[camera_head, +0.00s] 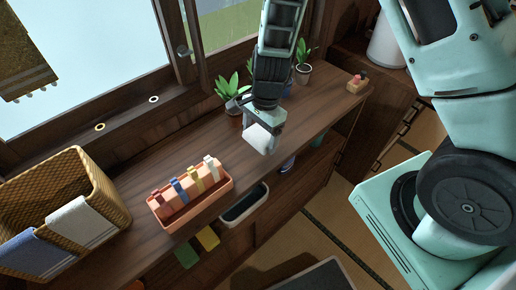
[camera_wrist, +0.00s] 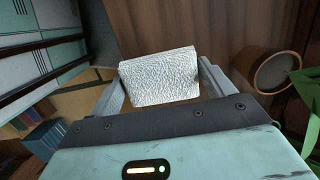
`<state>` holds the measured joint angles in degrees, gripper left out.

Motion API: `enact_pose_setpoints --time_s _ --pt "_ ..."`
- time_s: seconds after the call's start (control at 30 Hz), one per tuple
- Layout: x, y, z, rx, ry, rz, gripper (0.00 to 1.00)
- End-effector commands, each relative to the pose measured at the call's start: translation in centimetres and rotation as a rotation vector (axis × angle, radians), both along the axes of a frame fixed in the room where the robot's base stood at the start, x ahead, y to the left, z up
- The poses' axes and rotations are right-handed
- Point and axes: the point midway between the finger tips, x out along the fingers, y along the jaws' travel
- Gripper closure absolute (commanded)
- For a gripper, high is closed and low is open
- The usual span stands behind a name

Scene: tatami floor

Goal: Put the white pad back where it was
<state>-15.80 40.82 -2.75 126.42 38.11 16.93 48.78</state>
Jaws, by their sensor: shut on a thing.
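The white pad (camera_head: 258,137) is held by my gripper (camera_head: 262,124) over the wooden counter, towards its front edge. In the wrist view the pad (camera_wrist: 160,78) is a rough-textured white block between the two fingers, which are shut on it. In the head view I cannot tell whether its underside touches the counter or hangs just above it.
A salmon tray (camera_head: 169,222) with several coloured-topped pieces stands left of my gripper. A wicker basket (camera_head: 122,206) with towels is further left. Potted plants (camera_head: 224,91) stand behind my gripper. Counter between is clear.

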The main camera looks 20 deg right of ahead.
Motion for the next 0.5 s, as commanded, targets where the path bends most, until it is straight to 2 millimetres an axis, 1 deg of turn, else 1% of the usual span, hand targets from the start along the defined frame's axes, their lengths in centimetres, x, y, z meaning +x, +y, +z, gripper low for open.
enact_pose_setpoints --time_s 0.03,0.17,0.33,0.4,0.5 --pt "0.0 0.0 -0.6 0.000 0.002 -0.001 0.40" --pt "0.0 0.0 -1.7 0.000 0.002 -0.002 0.40" --pt "-0.1 0.0 -4.3 0.001 0.004 -0.001 0.40" --pt "0.0 0.0 -4.9 0.000 0.000 -0.001 0.40" --pt "0.0 0.0 -5.1 0.001 -0.001 0.000 0.40"
